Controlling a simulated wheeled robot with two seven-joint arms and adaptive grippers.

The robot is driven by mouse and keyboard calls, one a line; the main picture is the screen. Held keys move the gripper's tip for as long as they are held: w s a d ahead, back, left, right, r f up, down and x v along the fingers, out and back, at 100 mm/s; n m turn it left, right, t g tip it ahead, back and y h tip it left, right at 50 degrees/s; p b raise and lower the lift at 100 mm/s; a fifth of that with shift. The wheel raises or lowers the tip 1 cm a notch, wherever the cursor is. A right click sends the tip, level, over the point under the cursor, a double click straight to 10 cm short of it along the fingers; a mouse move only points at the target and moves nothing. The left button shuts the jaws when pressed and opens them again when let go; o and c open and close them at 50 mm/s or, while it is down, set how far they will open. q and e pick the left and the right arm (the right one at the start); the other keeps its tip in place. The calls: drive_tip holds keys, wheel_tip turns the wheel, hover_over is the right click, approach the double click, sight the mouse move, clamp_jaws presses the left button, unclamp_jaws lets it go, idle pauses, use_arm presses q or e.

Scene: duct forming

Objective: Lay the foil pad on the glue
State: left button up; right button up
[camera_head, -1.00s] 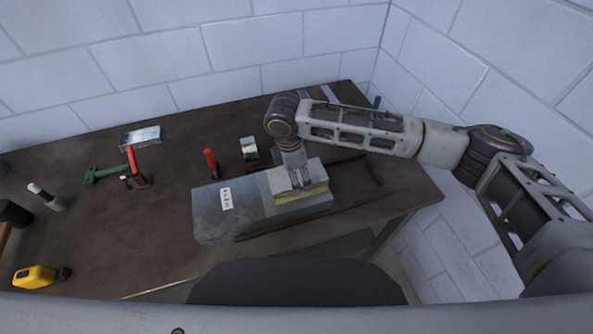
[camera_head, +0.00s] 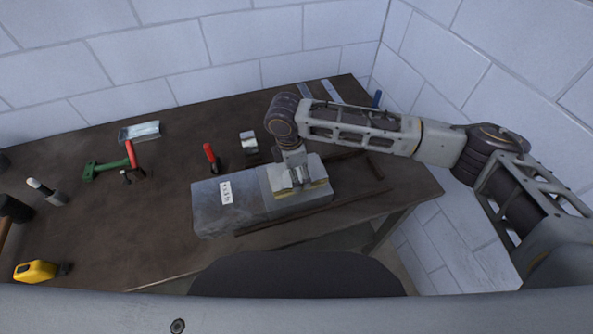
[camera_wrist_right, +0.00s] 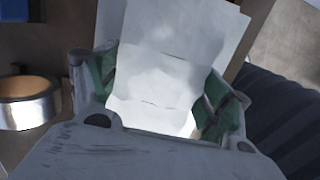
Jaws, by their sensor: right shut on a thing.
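The foil pad (camera_head: 312,170), silver with a yellowish edge, is at the right end of the grey metal duct (camera_head: 228,213). My right gripper (camera_head: 298,184) is shut on the pad from above. In the right wrist view the pad (camera_wrist_right: 175,60) is a bright silvery sheet between the green-lined fingers of the gripper (camera_wrist_right: 158,95). The pad is very close to the duct's top; I cannot tell whether its whole underside touches. No glue shows; the pad and gripper cover that end. My left gripper is not in view.
A roll of silver tape (camera_head: 249,142) and a red-handled tool (camera_head: 210,155) stand behind the duct. A green-and-red tool (camera_head: 105,169), a wrapped packet (camera_head: 140,132) and a yellow tape measure (camera_head: 36,271) lie left.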

drive_tip(key=o, duration=1)
drive_tip(key=shift+o, duration=0.2)
drive_tip(key=shift+r, duration=0.15)
wheel_tip(320, 180, up, 12)
drive_tip(key=a, duration=0.1)
drive_tip(key=shift+s+a, duration=0.2)
drive_tip(key=shift+s, duration=0.05)
drive_tip(key=shift+f, duration=0.2)
idle(0.5)
